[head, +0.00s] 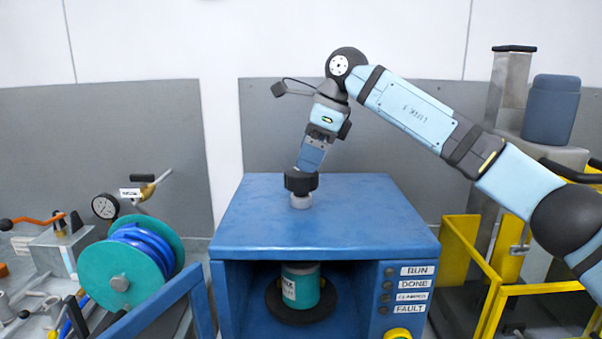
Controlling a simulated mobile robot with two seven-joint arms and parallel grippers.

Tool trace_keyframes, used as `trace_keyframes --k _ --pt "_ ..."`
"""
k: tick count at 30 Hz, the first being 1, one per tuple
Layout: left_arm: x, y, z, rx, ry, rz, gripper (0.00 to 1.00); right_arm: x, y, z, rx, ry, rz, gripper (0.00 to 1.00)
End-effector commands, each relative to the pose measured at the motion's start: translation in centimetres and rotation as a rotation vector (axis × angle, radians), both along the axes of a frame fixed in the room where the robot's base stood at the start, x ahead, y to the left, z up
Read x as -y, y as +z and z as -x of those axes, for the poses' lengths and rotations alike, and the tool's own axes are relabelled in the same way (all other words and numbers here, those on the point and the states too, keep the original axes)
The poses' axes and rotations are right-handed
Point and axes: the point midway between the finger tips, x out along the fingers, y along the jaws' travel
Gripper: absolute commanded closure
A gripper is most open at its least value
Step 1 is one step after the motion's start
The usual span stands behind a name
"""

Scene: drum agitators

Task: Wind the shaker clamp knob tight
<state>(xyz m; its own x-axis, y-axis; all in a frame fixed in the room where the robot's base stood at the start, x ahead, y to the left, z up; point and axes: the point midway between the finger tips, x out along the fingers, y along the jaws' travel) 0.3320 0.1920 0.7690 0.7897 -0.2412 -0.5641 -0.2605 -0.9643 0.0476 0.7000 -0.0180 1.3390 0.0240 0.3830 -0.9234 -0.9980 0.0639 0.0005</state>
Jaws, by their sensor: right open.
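The blue shaker cabinet (340,222) stands in the middle of the head view. On its top the black clamp knob (301,183) sits above a short pale collar (301,201). My right gripper (307,168) reaches down at a slight tilt onto the knob from above. It is open, with its fingertips at the knob's upper part; whether they touch it is hard to tell. Inside the open front, a teal can (302,286) with a white label stands on a dark round plate (274,301). The can's top is hidden by the cabinet. My left gripper is out of view.
The cabinet's right front panel has labels RUN, DONE, CLAMPED and FAULT (409,309) beside dark lamps, and a yellow button (397,334). A teal hose reel (128,262) and gauge (105,206) stand left. A yellow frame (462,250) stands right. The cabinet top is otherwise clear.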

Motion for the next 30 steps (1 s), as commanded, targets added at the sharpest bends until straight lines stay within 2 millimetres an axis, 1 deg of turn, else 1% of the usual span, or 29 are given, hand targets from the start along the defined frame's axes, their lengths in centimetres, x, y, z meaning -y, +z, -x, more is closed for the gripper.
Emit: trace_keyframes --k 1,3,9,13,20,23,24,27,30 --pt "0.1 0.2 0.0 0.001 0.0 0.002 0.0 -0.4 -0.9 0.0 -0.001 0.002 0.0 0.05" --pt "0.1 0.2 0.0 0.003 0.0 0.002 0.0 -0.9 -2.0 0.0 -0.002 0.002 0.001 0.05" --pt "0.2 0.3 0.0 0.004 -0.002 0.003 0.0 -1.7 -4.0 -0.1 0.0 -0.001 0.001 0.05" --pt "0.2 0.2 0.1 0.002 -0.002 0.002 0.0 -1.8 -4.4 -0.1 0.0 -0.001 0.001 0.05" --pt "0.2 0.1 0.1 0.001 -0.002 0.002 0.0 -1.8 -4.5 -0.1 0.0 -0.001 0.001 0.05" --pt "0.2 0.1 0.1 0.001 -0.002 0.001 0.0 -1.9 -4.4 -0.1 0.0 -0.001 0.001 0.26" --pt "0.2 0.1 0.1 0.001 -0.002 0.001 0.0 -1.9 -4.4 -0.1 0.0 -0.001 0.001 0.35" --pt "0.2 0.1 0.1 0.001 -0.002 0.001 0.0 -1.8 -4.4 -0.1 0.0 -0.001 0.001 0.54" --pt "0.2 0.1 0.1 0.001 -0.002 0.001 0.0 -1.8 -4.4 -0.1 0.0 -0.001 0.001 0.54"
